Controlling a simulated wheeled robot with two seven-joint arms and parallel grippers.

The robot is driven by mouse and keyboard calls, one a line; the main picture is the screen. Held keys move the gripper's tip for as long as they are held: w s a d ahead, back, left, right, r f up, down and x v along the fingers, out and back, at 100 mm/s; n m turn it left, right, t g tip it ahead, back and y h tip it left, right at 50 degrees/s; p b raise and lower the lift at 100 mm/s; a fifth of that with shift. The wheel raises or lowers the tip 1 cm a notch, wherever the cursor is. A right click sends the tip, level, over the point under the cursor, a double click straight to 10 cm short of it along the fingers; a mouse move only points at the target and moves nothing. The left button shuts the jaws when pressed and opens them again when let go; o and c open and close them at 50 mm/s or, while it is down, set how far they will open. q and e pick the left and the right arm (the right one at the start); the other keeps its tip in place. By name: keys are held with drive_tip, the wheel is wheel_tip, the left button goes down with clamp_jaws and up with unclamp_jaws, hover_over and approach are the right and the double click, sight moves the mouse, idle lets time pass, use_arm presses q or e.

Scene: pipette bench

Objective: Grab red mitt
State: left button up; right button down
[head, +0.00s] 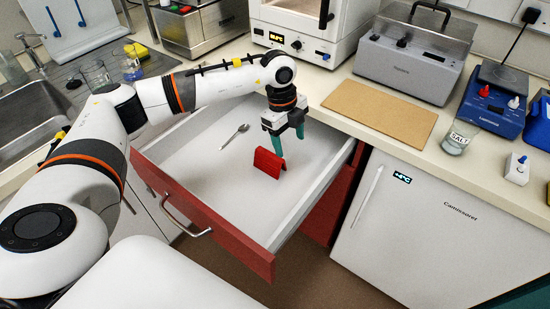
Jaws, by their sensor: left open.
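The red mitt (268,163) is a small folded red piece standing like a tent inside the open drawer (205,205), toward its right side. My left gripper (288,145) hangs from above over the drawer, with teal fingertips pointing down. Its fingers are apart and empty. The fingertips are just behind and slightly to the right of the mitt in the picture; whether they touch it I cannot tell. My right gripper is not in the head view.
A spoon (234,136) lies in the drawer behind the mitt. The drawer's walls surround both. On the counter are a tan board (380,112), a grey bath unit (412,65), a salt jar (458,138) and a blue stirrer (492,105). A sink (30,95) is at left.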

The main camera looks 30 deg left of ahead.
use_arm(q)
drive_tip(key=n+y, duration=0.1)
drive_tip(key=y, duration=0.1)
approach(270, 154)
drive_tip(key=shift+w+d+f, duration=0.35)
drive_tip(key=shift+w, duration=0.2)
drive_tip(key=shift+n, duration=0.3)
wheel_tip(270, 154, down, 5)
drive_tip(key=shift+s+a+f+p, duration=0.1)
drive_tip(key=shift+a+p, duration=0.05)
drive_tip(key=shift+p, duration=0.2)
drive_tip(key=shift+f, duration=0.55)
drive_tip(key=f, duration=0.3)
drive_tip(key=f+p, duration=0.1)
drive_tip(key=shift+s+a+f, duration=0.2)
drive_tip(key=shift+s+a, duration=0.05)
drive_tip(key=shift+s, duration=0.1)
drive_tip(key=shift+f, duration=0.4)
drive_tip(key=c, duration=1)
